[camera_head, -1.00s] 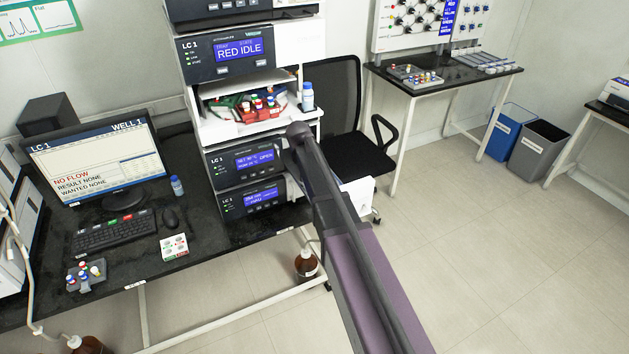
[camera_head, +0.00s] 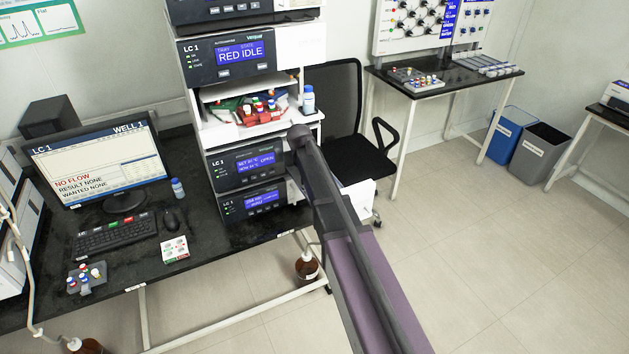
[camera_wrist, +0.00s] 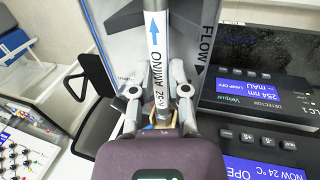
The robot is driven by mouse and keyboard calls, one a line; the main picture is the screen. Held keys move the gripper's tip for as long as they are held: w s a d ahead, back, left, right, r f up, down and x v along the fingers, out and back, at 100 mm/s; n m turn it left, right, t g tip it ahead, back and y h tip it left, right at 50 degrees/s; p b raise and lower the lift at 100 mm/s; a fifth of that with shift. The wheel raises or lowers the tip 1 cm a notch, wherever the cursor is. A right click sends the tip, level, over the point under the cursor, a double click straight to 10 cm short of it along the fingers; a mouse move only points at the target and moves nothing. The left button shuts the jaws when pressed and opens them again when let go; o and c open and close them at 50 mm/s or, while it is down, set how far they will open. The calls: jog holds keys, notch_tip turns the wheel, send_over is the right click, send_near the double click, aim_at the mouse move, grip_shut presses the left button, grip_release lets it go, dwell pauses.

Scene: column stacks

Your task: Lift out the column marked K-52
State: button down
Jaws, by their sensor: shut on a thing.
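The column marked K-52 AMINO (camera_wrist: 157,42) shows in the wrist view as a slim metallic tube with a white label and a blue arrow. It runs up from between my fingers to the top edge. My gripper (camera_wrist: 158,82) is shut on it, one grey finger on each side. The column's lower end is hidden behind my wrist housing. A grey panel marked FLOW (camera_wrist: 207,42) stands close beside and behind the column. In the head view, my arm hides the column and my gripper. The oven unit (camera_head: 222,172), reading OPEN, is just left of my arm.
The detector (camera_wrist: 245,88) is close on the right in the wrist view. A blue-capped bottle (camera_head: 308,100) and a red vial rack (camera_head: 258,114) sit above the oven. A black chair (camera_head: 345,110) stands behind my arm.

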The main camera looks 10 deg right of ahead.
jog(key=shift+r, duration=0.15)
notch_tip(320, 180, up, 10)
jog(key=p, duration=1)
dwell(0.6)
